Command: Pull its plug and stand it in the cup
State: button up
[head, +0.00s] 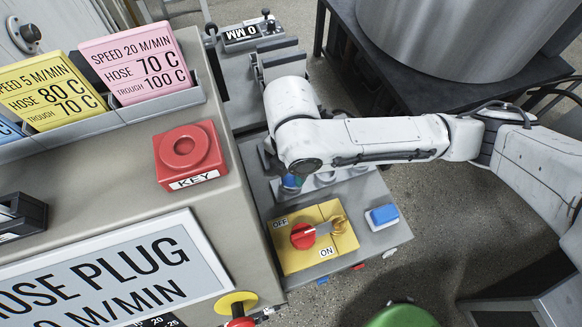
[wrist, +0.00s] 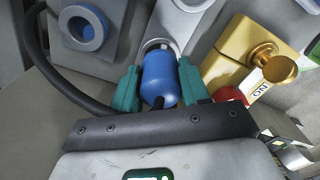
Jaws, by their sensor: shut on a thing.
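A blue plug (wrist: 160,82) with a black cable at its near end sits between the teal fingers of my gripper (wrist: 158,74), which is shut on it. The plug's far end meets a metal collar (wrist: 156,45) on a pale grey fixture; how deep it sits is hidden. A blue-rimmed round opening (wrist: 83,27) on a grey block lies up and left of the plug; it looks like the cup, but I cannot be sure. In the head view my gripper (head: 290,182) is mostly hidden below my arm, with only a little blue and green showing.
Right of the plug is a yellow switch plate (head: 290,255) with a red knob (head: 303,236) and a brass key (head: 338,224). A blue button (head: 382,215) sits beyond it. A red KEY holder (head: 190,155) stands on the cabinet at left. The black cable (wrist: 60,80) loops left of my gripper.

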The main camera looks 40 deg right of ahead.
jog(key=shift+f+b, duration=0.65)
jog(key=shift+f, duration=0.2)
jog(key=o, duration=1.2)
jog(key=shift+r, duration=0.1)
notch_tip(320, 180, up, 11)
jog(key=shift+f, duration=0.15)
